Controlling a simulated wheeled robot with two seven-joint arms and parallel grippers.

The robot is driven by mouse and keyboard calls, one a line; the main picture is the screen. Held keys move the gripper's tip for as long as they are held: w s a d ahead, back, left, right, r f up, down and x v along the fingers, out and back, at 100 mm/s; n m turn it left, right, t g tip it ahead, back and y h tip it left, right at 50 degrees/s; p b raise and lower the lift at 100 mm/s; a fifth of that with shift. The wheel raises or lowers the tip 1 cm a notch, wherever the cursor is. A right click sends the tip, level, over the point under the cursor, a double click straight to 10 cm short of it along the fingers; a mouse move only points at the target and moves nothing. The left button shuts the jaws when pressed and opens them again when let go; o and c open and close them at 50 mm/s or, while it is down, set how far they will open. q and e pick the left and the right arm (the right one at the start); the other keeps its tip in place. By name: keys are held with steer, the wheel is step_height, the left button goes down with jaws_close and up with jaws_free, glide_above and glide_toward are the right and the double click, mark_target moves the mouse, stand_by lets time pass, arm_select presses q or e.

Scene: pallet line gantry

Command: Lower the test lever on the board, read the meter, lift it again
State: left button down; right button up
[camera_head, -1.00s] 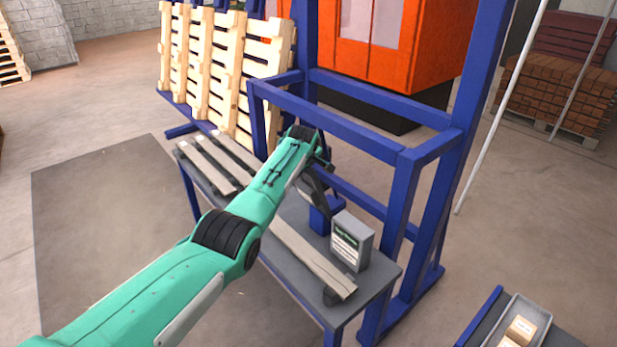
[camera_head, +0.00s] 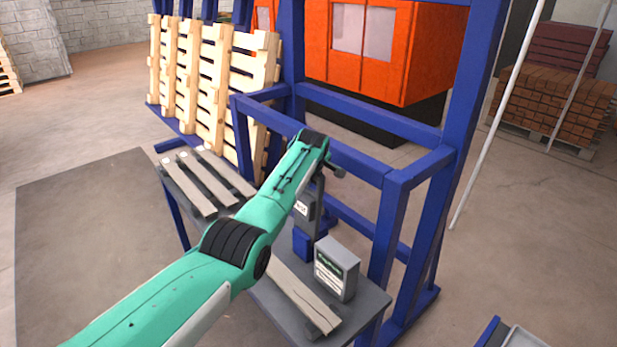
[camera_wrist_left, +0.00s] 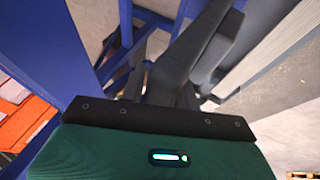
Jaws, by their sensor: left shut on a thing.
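My left gripper (camera_head: 328,172) is at the end of the green arm, above the grey table. It is shut on the test lever (camera_head: 319,188), a dark upright bar; the grip itself is mostly hidden. Below it, a dark grey unit with a white label (camera_head: 304,205) stands above a blue block (camera_head: 303,245). A pale board (camera_head: 302,290) lies along the table's front, partly behind my arm. The wrist view shows dark fingers (camera_wrist_left: 180,62). My right gripper is not in view.
A blue frame (camera_head: 412,180) stands close behind and right of the table (camera_head: 372,303). Several pale boards (camera_head: 190,185) lie at the table's left end. Wooden pallets (camera_head: 210,85) lean behind. Open floor lies on the left.

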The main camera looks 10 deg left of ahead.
arm_select(q)
steer(key=shift+f, duration=0.25)
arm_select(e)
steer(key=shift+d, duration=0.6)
arm_select(q)
steer(key=c, duration=1.2)
jaws_free()
steer(key=shift+s, duration=0.1)
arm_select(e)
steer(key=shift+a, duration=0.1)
arm_select(q)
steer(key=shift+r, duration=0.15)
steer(key=shift+s+r, duration=0.3)
steer(key=shift+r, duration=0.3)
steer(key=b+v, duration=0.3)
steer(key=v, duration=0.9)
steer(key=shift+d+r, duration=0.15)
steer(key=shift+r, duration=0.05)
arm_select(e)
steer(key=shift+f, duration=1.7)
